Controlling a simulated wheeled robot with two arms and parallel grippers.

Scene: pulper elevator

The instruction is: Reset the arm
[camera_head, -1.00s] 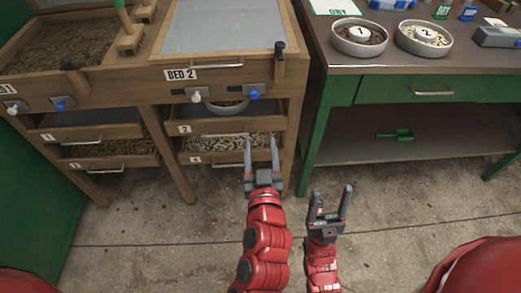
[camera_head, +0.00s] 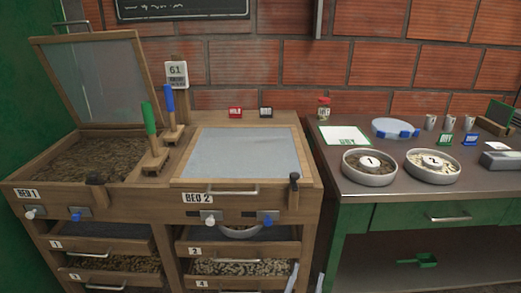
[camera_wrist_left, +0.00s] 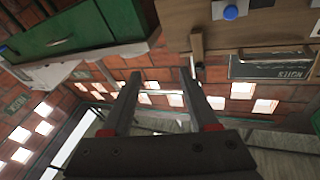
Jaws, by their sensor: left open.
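My left gripper (camera_head: 305,279) shows only as two grey fingertips at the bottom edge of the head view, in front of the right leg of the wooden bed stand. In the left wrist view its two fingers (camera_wrist_left: 160,88) are spread apart with nothing between them, so it is open and empty. The rest of the left arm is below the head view's frame. My right gripper is not in view now.
The wooden stand (camera_head: 160,200) has bed 1 with its lid (camera_head: 90,82) raised and bed 2 with its lid (camera_head: 245,155) down. A green table (camera_head: 400,215) at right holds bowl 1 (camera_head: 369,180) and bowl 2 (camera_head: 433,178). A brick wall (camera_head: 400,60) stands behind.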

